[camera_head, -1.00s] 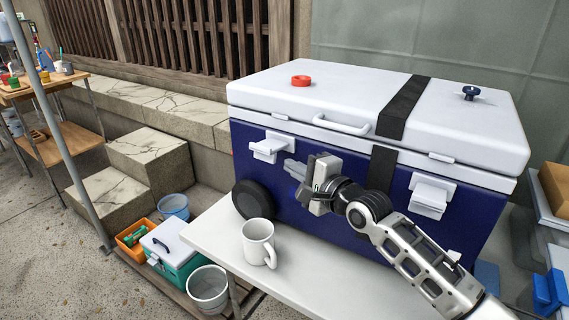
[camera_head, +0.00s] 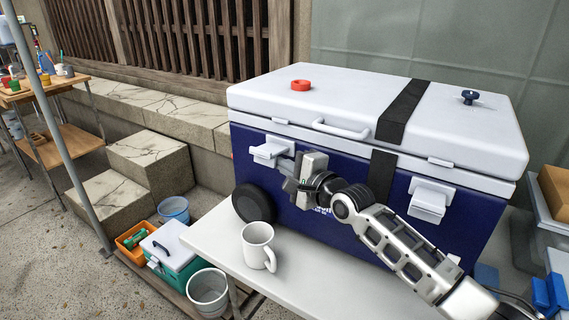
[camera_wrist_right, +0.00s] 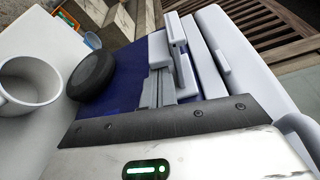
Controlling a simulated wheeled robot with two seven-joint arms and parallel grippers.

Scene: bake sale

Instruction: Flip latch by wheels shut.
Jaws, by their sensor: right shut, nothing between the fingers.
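A blue cooler with a white lid stands on a white table; its blue body (camera_head: 345,165) faces me. The white latch by the wheel (camera_head: 268,151) is at the left of its front, above the black wheel (camera_head: 254,203). Its flap juts out from the front. The latch also shows in the right wrist view (camera_wrist_right: 163,48). My right gripper (camera_head: 283,165) is shut and empty, its fingertips just under the latch's flap. I cannot tell whether they touch it. My left gripper is not in view.
A white mug (camera_head: 257,243) stands on the table (camera_head: 210,228) below the gripper. A second latch (camera_head: 430,199) is at the right of the cooler. A teal box (camera_head: 172,250) and buckets stand on the ground at left.

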